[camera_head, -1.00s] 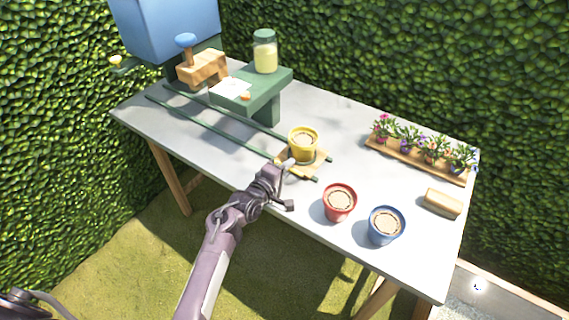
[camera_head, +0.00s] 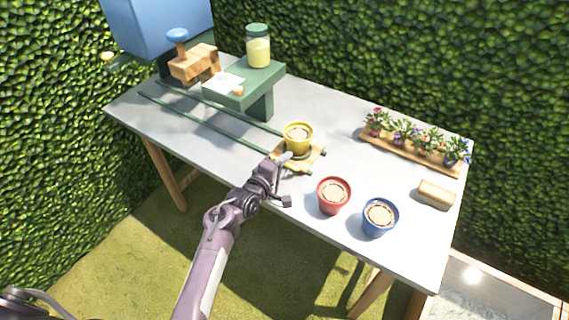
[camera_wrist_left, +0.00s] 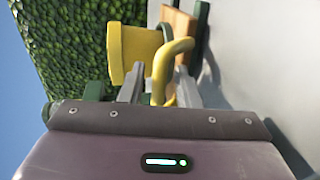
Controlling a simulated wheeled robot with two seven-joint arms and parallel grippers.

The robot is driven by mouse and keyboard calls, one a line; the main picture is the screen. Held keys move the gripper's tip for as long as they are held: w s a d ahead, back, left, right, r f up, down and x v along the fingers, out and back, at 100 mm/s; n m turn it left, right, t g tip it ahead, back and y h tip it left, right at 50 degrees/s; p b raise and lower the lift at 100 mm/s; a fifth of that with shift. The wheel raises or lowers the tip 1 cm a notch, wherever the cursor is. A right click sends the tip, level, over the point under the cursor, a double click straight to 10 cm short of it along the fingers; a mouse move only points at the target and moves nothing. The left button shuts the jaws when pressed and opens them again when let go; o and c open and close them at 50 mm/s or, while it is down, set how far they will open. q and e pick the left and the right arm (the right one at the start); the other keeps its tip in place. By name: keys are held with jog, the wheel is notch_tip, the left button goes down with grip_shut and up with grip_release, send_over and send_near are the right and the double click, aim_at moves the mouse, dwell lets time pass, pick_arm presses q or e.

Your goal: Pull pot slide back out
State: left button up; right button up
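The pot slide (camera_head: 309,155) is a small wooden tray at the near end of two green rails (camera_head: 205,125). A yellow pot (camera_head: 298,137) stands on it; it also shows in the left wrist view (camera_wrist_left: 130,52). A curved yellow handle (camera_wrist_left: 160,75) is on the slide's near side. My left gripper (camera_head: 285,159) is at this handle. In the left wrist view its grey fingers (camera_wrist_left: 160,88) are either side of the handle, with narrow gaps, so it looks open around it. My right gripper is out of view.
A green stand (camera_head: 262,85) with a jar (camera_head: 257,46) is at the rails' far end, near a wooden block with a blue knob (camera_head: 193,64). A red pot (camera_head: 333,196) and blue pot (camera_head: 380,218) stand near the front edge. A flower tray (camera_head: 410,153) lies behind.

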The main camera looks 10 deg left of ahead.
pick_arm(q)
jog(key=v, duration=0.7)
jog(key=shift+s, duration=0.35)
jog(key=s+a+r+m+g+y, duration=0.25)
jog(key=s+m+g, duration=0.25)
jog(key=s+m, duration=0.5)
jog(key=s+a+r+m+g+y, duration=0.1)
jog(key=s+a+m+g+y, duration=0.15)
jog(key=s+m+g, duration=0.75)
jog(key=s+f+n+t, duration=0.1)
jog(key=s+f+n, duration=0.15)
jog(key=f, duration=1.15)
jog(key=s+f+n+t, duration=0.2)
jog(key=s+f, duration=0.1)
jog(key=f, duration=1.2)
jog(key=s+a+f+g, duration=0.1)
jog(key=s+a+f, duration=0.1)
jog(key=s+f, duration=1.7)
jog(key=shift+s+a+f+m+g, duration=0.25)
jog(key=shift+s+a+m+g, duration=0.1)
jog(key=shift+s, duration=0.3)
